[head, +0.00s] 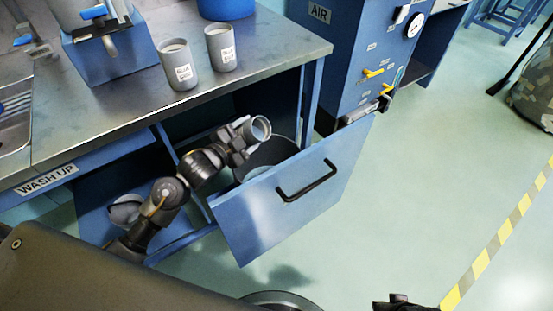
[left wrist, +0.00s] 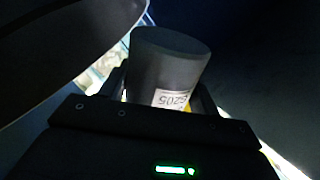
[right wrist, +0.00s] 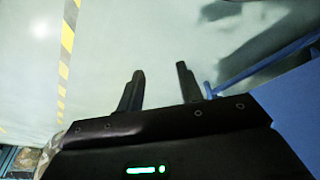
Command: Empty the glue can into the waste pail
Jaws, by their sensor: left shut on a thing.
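The glue can (head: 259,128) is a small grey can with its open mouth showing in the head view. My left gripper (head: 240,143) is shut on it, and the can is tilted. The left wrist view shows the can (left wrist: 170,62) between the fingers, with a white label. The dark waste pail (head: 270,153) is in the pulled-out blue drawer (head: 290,205), below the can; much of it is hidden. I cannot see whether anything is flowing from the can. My right gripper (right wrist: 160,78) is open and empty above the floor in the right wrist view.
Two labelled grey cans (head: 178,65) stand on the metal bench (head: 130,110), beside a blue box (head: 108,45). A blue cabinet marked AIR (head: 345,55) stands behind the drawer. The floor (head: 440,170) to the right is clear up to the striped tape (head: 500,235).

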